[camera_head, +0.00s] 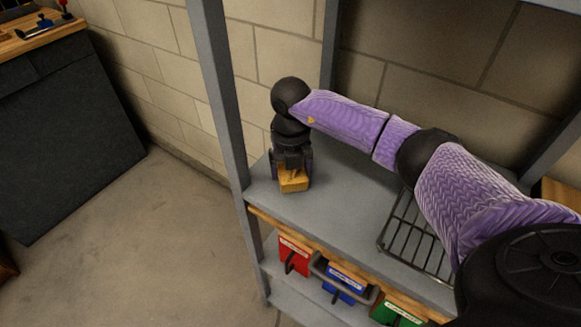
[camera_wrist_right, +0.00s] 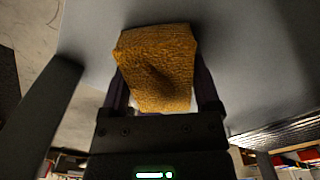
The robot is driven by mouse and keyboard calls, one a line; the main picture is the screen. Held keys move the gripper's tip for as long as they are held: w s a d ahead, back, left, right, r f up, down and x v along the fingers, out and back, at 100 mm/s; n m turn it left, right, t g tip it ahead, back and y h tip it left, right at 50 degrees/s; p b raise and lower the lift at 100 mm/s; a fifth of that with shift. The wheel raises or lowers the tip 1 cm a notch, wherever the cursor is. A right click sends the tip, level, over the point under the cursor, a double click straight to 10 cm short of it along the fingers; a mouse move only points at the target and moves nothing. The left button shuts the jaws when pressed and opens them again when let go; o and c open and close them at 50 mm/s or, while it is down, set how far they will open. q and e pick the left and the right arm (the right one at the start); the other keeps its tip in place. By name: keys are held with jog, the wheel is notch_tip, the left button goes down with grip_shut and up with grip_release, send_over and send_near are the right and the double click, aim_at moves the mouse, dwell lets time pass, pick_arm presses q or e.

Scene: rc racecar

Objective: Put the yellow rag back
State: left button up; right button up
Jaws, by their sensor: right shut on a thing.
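The yellow rag (camera_head: 293,180) is a small folded block at the left end of a grey shelf (camera_head: 345,205) in the head view. My right gripper (camera_head: 291,170) points down over it and is shut on it. In the right wrist view the rag (camera_wrist_right: 158,65) fills the space between the two fingers of the right gripper (camera_wrist_right: 160,95), with a crease in its middle. The rag is at or just above the shelf surface; I cannot tell whether it touches. My left gripper is not in view.
A black wire rack (camera_head: 415,235) lies on the shelf to the right. A grey shelf post (camera_head: 222,95) stands close left of the gripper. Red (camera_head: 294,254), blue (camera_head: 343,284) and green (camera_head: 395,311) labelled items are below. A dark cabinet (camera_head: 65,125) stands far left.

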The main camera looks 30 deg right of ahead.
jog(key=shift+f, duration=0.15)
jog(key=o, duration=1)
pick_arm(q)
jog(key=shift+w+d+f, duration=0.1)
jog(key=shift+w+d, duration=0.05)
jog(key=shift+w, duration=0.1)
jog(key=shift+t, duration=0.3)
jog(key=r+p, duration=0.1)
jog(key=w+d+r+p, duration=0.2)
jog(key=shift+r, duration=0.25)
pick_arm(e)
notch_tip(320, 180, up, 12)
jog(key=shift+r, duration=0.2)
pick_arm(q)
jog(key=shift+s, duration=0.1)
pick_arm(e)
jog(key=shift+f, duration=0.1)
